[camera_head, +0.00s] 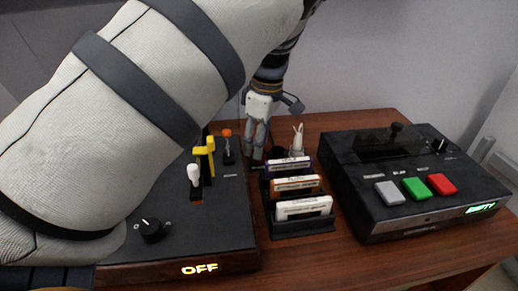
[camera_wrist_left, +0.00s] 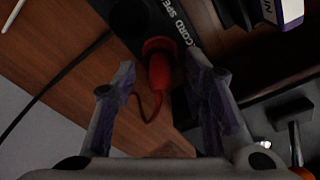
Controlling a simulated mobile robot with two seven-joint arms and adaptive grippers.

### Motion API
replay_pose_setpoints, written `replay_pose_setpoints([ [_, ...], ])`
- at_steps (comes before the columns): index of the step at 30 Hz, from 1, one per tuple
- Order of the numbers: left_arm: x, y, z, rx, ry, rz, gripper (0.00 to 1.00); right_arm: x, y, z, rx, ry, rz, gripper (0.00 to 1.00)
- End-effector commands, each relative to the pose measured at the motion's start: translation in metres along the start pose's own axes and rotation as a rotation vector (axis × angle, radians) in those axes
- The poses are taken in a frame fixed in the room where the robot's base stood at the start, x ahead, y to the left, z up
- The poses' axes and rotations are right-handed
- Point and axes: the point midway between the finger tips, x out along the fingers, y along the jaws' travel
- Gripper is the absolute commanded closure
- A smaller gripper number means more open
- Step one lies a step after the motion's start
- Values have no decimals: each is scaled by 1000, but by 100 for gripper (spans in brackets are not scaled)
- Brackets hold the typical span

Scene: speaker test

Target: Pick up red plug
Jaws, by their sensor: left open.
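In the left wrist view, the red plug (camera_wrist_left: 160,72) has a round flange at its top end and a thin red cord curling below it. Its flange sits at the edge of a black panel with white lettering; whether it is plugged in, I cannot tell. My left gripper (camera_wrist_left: 160,66) is open, with one finger on each side of the plug and gaps between. In the head view, my left gripper (camera_head: 257,150) points down behind the card rack, near the table's back; the plug cannot be made out there. My right gripper is not in view.
A black control box (camera_head: 225,215) with levers, a knob and a lit OFF sign stands left. A rack of cartridges (camera_head: 303,226) and a white rabbit figure (camera_head: 297,140) are mid-table. A black device (camera_head: 400,218) with grey, green and red buttons stands right. A wall is behind.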

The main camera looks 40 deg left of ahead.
Motion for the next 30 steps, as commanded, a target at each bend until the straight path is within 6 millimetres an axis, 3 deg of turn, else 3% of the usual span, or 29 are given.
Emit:
replay_pose_setpoints([
  [1, 0, 0, 0, 0, 0, 0, 67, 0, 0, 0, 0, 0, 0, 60],
  [6, 0, 0, 0, 0, 0, 0, 100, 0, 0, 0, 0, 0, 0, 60],
  [15, -1, 0, 0, 0, 0, 1, 100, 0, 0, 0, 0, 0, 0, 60],
  [19, -10, 1, -1, 0, -1, 4, 100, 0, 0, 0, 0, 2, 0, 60],
  [23, -34, 1, -4, 0, -1, 5, 100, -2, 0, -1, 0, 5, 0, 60],
  [30, -90, -36, 11, 0, -2, 12, 100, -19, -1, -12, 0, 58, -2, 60],
])
